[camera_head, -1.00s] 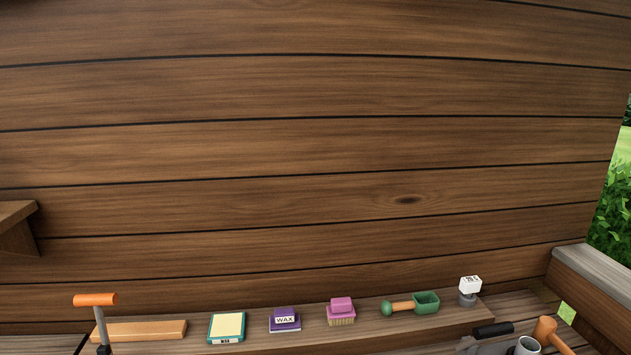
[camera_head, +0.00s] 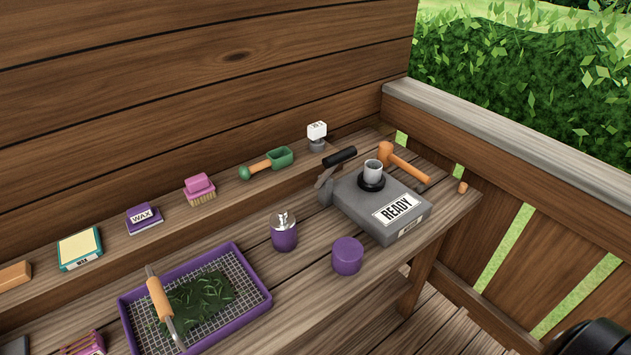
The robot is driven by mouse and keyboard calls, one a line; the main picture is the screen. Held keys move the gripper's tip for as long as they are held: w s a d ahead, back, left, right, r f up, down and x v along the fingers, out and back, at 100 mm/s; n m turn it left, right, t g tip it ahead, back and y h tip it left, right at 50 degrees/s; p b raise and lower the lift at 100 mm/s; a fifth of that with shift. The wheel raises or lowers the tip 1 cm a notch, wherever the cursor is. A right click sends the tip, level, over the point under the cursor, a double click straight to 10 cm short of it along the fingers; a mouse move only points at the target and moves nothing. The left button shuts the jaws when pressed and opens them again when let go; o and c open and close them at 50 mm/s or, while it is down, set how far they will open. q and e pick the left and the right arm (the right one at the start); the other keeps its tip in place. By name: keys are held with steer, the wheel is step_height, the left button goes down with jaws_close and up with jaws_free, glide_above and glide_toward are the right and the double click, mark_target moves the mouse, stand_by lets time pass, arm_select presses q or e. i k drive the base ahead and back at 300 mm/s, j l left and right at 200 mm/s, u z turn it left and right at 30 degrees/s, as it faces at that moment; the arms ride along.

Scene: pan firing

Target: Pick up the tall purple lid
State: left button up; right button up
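A plain purple cylinder (camera_head: 347,256), which looks like the tall purple lid, stands on the wooden workbench near its front edge. Just left of it stands a purple container with a shiny silver top (camera_head: 284,232); the two are apart. Neither of my grippers' fingers can be made out. A dark rounded part at the bottom right corner, off the bench, looks like a piece of my own right arm. Nothing touches the purple cylinder.
A grey block marked READY (camera_head: 400,215) stands right of the cylinder, with a hammer and mallet (camera_head: 405,163) behind. A railing bounds the right.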

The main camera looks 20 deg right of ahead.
mark_target(347, 252)
steer(key=z, duration=1)
